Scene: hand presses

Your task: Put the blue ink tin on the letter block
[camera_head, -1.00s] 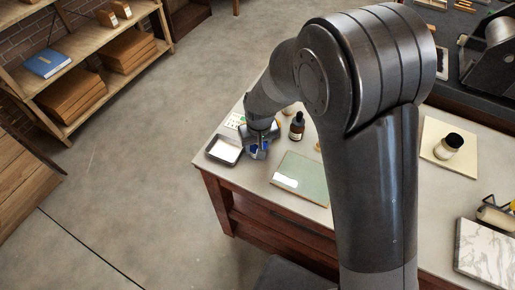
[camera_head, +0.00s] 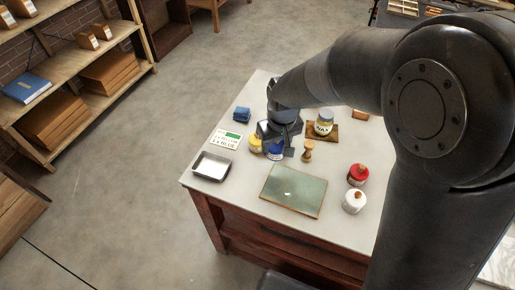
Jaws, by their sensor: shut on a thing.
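I cannot tell whether the tin is clear of the tabletop. I cannot surely pick out the letter block. A brown wooden piece (camera_head: 334,136) lies right of my gripper, with a yellow-banded tin (camera_head: 323,123) on or against it. A smaller brown block (camera_head: 361,114) shows farther back, partly hidden by my arm.
A yellow tin (camera_head: 255,145) stands close left of my gripper. A wooden-handled tool (camera_head: 307,152) stands close right.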

